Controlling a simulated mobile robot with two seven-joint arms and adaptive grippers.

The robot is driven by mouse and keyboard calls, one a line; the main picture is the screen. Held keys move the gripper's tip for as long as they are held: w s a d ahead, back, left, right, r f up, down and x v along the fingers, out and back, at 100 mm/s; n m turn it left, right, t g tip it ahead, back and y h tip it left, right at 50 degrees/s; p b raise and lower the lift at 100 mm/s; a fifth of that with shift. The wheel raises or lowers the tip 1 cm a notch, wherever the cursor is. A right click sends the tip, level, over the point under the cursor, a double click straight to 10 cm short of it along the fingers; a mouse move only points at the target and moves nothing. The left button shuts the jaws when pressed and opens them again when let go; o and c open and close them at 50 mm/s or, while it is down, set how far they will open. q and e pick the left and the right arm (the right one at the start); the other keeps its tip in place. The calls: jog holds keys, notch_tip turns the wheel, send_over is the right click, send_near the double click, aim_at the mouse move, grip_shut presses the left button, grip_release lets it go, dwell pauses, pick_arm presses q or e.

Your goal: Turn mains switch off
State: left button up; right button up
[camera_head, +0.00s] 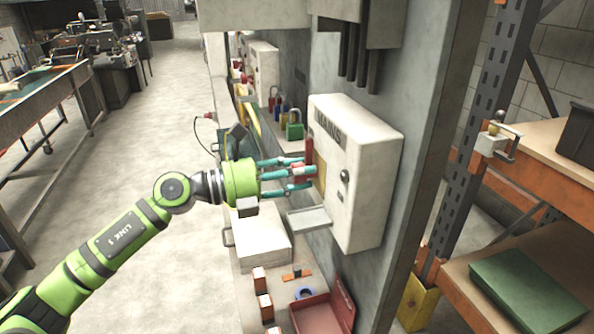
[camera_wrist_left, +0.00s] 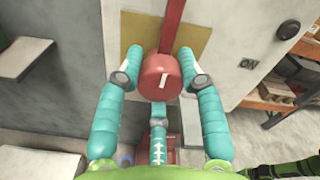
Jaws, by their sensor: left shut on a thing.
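The grey mains box (camera_head: 362,170), marked "MAINS", is fixed to the wall panel in the head view. My right gripper is not in view.
A small grey shelf (camera_head: 309,219) juts out below the gripper. A red open case (camera_head: 322,312) and a white box (camera_head: 262,238) lie beneath. An orange-framed rack (camera_head: 470,160) stands right.

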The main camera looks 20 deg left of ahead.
pick_arm(q)
jog(key=shift+f, duration=0.2)
jog(key=o, duration=1.1)
jog(key=shift+o, duration=0.3)
jog(key=shift+r, duration=0.1)
jog(key=v, duration=1.2)
